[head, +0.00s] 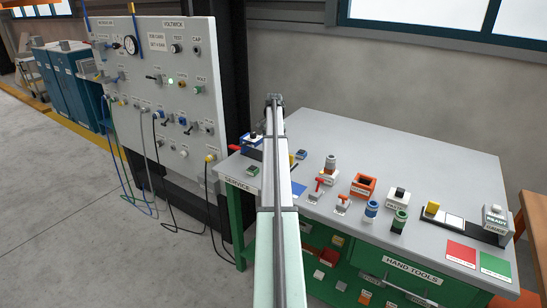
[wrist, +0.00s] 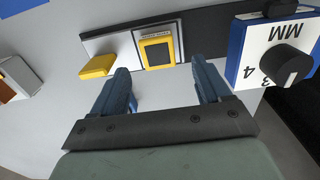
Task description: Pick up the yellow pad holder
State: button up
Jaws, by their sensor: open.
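In the wrist view a yellow-framed holder (wrist: 158,47) with a dark pad face and small lettering sits on a white plate on a dark strip. It is a little beyond my open fingertips and between their lines. A solid yellow block (wrist: 98,66) lies to its left on the same strip. I cannot tell for certain which of these is the yellow pad holder. My gripper (wrist: 160,72) is open and empty, with both blue fingers apart. In the head view my arm reaches over the bench and hides most of this area.
A blue and white box (wrist: 272,52) with a black knob stands close right of the fingers in the wrist view. The bench (head: 400,150) holds several coloured parts. The panel (head: 150,60) stands left, with hanging cables.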

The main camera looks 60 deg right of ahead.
jog(key=f, duration=0.4)
jog(key=shift+s+a+f, duration=0.1)
jog(key=shift+a, duration=0.15)
jog(key=c, duration=1.3)
